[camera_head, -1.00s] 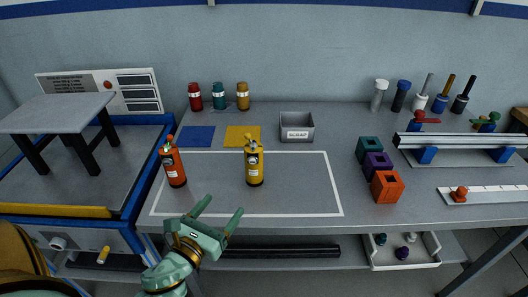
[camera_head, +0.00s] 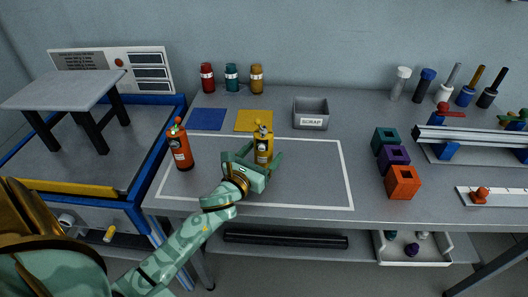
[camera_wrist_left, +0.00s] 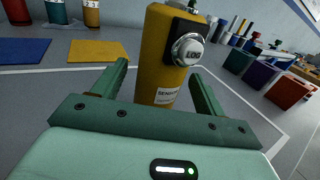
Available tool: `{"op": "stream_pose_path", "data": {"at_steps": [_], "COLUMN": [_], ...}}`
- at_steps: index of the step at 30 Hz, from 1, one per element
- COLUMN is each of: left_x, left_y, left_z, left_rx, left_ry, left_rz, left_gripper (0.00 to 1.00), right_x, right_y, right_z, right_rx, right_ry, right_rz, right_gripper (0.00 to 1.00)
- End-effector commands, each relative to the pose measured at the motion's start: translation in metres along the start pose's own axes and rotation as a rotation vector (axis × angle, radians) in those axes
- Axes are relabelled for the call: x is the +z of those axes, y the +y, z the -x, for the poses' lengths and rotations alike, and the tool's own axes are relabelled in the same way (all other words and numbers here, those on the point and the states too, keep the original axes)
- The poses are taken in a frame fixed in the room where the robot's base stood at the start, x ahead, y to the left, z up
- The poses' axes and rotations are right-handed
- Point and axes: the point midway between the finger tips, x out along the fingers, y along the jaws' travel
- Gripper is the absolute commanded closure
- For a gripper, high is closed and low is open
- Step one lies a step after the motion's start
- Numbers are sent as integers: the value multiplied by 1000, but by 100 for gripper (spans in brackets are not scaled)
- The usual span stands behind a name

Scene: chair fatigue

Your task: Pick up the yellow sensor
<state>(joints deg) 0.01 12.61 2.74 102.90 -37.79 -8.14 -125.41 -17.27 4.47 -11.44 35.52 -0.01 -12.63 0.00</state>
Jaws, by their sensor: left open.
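My left gripper (camera_head: 262,160) is open around the sensor's lower part, with one finger on each side. In the left wrist view my left gripper (camera_wrist_left: 160,85) shows gaps beside the sensor, so the fingers do not look closed on it. My right gripper is not in view.
An orange-red cylinder (camera_head: 180,148) stands left of the sensor. A yellow square (camera_head: 254,120) and a blue square (camera_head: 207,119) lie behind. A grey scrap bin (camera_head: 311,114) stands behind right. An orange block (camera_head: 403,183) is at right. The outlined area's right side is clear.

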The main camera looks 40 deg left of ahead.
Motion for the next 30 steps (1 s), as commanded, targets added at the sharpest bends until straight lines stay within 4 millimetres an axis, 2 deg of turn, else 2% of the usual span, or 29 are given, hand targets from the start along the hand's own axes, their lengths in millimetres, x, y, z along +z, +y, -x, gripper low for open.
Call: {"op": "stream_pose_path", "data": {"at_steps": [1,5,13,18,19,26,30], "left_x": [-5,-4,-2,-2,-2,-2,5], "left_y": [0,0,0,0,0,0,0], "left_z": [-9,-26,-29,-29,-29,-29,-29], "left_rx": [0,1,0,0,0,0,-1], "left_ry": [1,1,1,1,1,1,-1], "left_rz": [-1,0,-1,0,0,0,0], "left_gripper": [28,28,28,75,79,79,79], "right_x": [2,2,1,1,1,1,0], "right_y": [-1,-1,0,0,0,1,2], "right_z": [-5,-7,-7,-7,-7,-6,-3], "right_rx": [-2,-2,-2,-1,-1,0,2], "right_ry": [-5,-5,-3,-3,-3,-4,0], "right_rz": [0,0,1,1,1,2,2], "right_gripper": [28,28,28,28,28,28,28]}}
